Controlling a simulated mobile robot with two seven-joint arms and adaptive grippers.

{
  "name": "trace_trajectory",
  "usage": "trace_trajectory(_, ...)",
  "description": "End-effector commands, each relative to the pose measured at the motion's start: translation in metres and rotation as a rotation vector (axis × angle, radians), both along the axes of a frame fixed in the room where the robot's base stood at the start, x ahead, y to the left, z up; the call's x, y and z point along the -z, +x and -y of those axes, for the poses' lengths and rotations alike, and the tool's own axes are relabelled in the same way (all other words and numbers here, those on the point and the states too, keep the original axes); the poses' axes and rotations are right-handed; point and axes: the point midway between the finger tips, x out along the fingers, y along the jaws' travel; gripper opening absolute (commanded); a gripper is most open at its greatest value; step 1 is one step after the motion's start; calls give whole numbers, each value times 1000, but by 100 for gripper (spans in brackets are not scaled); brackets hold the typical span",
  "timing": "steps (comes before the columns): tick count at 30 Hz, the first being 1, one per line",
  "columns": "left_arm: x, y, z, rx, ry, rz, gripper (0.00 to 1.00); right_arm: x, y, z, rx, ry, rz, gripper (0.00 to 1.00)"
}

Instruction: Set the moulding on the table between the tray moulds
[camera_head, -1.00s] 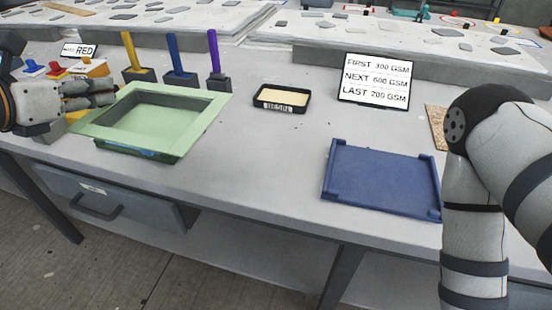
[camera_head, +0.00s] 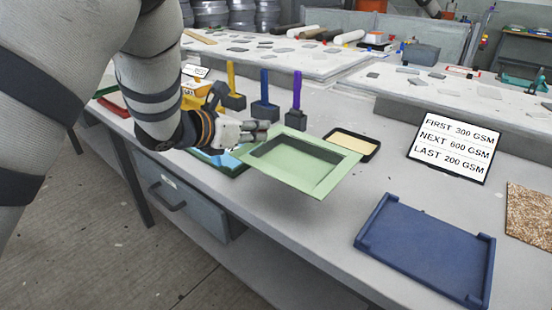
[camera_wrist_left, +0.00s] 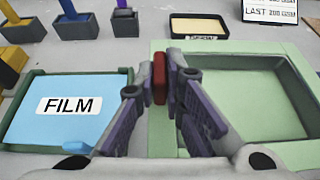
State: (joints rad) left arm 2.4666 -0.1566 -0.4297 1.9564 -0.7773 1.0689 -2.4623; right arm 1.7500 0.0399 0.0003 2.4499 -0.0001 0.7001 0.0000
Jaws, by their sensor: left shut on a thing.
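The pale green moulding (camera_head: 330,181), a square frame with a sunken middle, is at my left gripper (camera_head: 262,131), which is shut on its left rim. The moulding is right of the dark green tray mould (camera_head: 238,167), which holds a blue sheet marked FILM. Its gap above the table is hard to judge. The blue tray mould (camera_head: 425,248) lies apart at the right. In the left wrist view, the fingers (camera_wrist_left: 159,80) meet at a red piece; the moulding (camera_wrist_left: 290,150) is right and the film mould (camera_wrist_left: 15,148) left. My right gripper is out of view.
A black-rimmed tray (camera_head: 352,145) with cream contents sits just behind the moulding. Yellow, blue and purple upright handles in dark blocks stand behind the gripper. A GSM sign (camera_head: 450,146) and a speckled board (camera_head: 530,213) are at right. Bare table lies before the blue mould.

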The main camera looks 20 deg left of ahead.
Motion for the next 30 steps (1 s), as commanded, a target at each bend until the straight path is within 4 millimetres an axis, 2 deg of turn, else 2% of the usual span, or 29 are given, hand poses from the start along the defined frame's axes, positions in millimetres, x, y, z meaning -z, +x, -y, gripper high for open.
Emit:
trace_trajectory(1, 15, 6, 5, -1, -4, -7, 0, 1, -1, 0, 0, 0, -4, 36)
trace_trajectory(3, 28, 15, 11, -2, -2, -7, 0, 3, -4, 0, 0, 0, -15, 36)
trace_trajectory(9, 46, 27, 20, -1, -2, -6, 0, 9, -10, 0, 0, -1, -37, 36)
trace_trajectory(14, 77, 29, 21, -5, -3, -11, 0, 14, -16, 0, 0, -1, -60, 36)
trace_trajectory(25, 79, 29, 21, -2, 0, -1, 0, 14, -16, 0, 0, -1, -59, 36)
trace_trajectory(26, 79, 29, 21, -2, 1, -2, 14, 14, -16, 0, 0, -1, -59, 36)
trace_trajectory(28, 79, 29, 21, -2, 0, -1, 30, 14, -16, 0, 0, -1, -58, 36)
trace_trajectory(30, 79, 28, 21, -2, 1, -2, 30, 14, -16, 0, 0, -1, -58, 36)
